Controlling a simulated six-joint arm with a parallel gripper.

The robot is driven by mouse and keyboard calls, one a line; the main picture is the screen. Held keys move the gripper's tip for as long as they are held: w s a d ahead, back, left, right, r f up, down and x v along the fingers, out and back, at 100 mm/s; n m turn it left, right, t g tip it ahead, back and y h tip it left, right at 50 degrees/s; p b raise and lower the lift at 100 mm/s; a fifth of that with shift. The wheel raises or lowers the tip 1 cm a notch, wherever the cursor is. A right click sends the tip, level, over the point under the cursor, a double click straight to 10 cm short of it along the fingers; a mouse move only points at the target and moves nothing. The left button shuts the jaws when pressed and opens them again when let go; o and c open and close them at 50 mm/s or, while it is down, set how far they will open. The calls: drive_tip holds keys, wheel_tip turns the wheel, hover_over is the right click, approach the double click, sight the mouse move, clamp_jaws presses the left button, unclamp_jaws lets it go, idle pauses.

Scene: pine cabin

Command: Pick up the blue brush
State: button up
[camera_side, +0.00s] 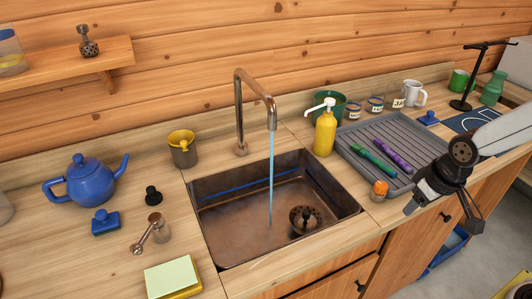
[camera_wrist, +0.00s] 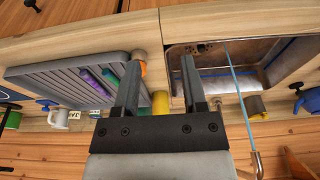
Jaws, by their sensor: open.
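Two small blue blocks with knobs on top could be the blue brush; I cannot tell which. One blue block (camera_side: 105,222) sits on the left counter in front of the blue teapot. The other blue block (camera_side: 428,118) sits behind the grey ribbed tray, and a blue patch there shows in the wrist view (camera_wrist: 46,103). My gripper (camera_side: 441,214) is open and empty at the front counter edge, right of the sink. In the wrist view its two fingers (camera_wrist: 160,62) are spread apart with nothing between them.
The sink (camera_side: 232,255) has running water from its tall faucet (camera_side: 240,112). The grey tray (camera_side: 352,150) holds a green and a purple marker-like object. A yellow pump bottle (camera_side: 325,133) and an orange-capped jar (camera_side: 379,191) stand nearby. The blue teapot (camera_side: 88,183) stands far left.

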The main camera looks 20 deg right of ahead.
drive_tip(key=shift+o, duration=1.2)
drive_tip(key=w+d+f+g, duration=0.1)
drive_tip(key=w+d, duration=0.4)
drive_tip(key=w, duration=0.2)
drive_tip(key=w+d+f, duration=0.2)
drive_tip(key=w+d, duration=0.3)
drive_tip(key=w, duration=0.2)
drive_tip(key=w+d+f+n+g, duration=0.1)
drive_tip(key=w+d, duration=0.5)
drive_tip(key=w, duration=0.1)
drive_tip(key=shift+w+f+g, duration=0.2)
drive_tip(key=shift+w+g, duration=0.1)
drive_tip(key=shift+d, duration=0.1)
